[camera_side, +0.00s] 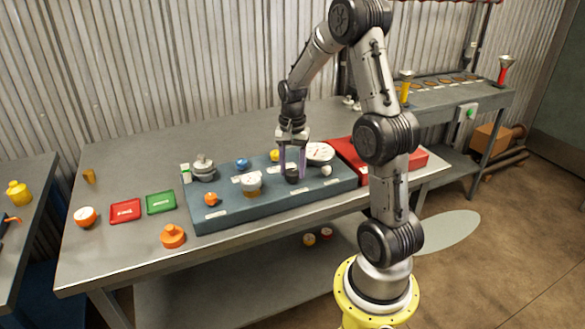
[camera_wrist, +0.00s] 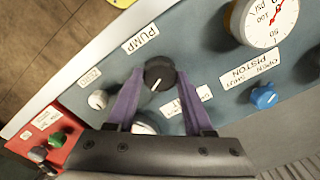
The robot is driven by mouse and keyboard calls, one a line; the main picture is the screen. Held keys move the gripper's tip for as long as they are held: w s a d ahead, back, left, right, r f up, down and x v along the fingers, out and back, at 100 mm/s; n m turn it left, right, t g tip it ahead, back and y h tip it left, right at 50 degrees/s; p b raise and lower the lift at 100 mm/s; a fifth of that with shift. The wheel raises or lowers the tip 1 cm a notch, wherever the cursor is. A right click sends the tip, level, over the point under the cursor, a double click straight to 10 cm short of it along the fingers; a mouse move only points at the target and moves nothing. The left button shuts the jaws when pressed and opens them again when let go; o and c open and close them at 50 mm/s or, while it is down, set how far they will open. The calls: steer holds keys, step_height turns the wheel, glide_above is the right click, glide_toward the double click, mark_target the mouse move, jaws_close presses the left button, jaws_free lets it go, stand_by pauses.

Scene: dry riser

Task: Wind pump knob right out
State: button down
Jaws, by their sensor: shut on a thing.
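The pump knob (camera_wrist: 159,74) is black with a white pointer line. It sits beside the PUMP label (camera_wrist: 140,39) in the wrist view. In the side view the dark knob (camera_side: 292,177) stands on the blue-grey panel block (camera_side: 230,221). My gripper (camera_side: 292,166) points down at the knob. In the wrist view its purple fingers (camera_wrist: 159,82) lie on either side of the knob and are shut on it. The pointer line slants up to the right. The knob's stem is hidden under its cap.
Close by are a white knob (camera_wrist: 98,99) by ZERO, a blue knob (camera_wrist: 264,97) by the PISTON label and a pressure gauge (camera_wrist: 262,20). A red unit (camera_side: 345,150) adjoins on the right.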

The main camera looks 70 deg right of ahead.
mark_target(292, 171)
steer(key=n, duration=1.3)
steer(key=shift+w, duration=0.1)
steer(key=shift+r, duration=0.1)
stand_by(0.5)
steer(key=shift+c, duration=1.4)
jaws_free()
step_height(292, 171, up, 14)
steer(key=shift+a, duration=0.1)
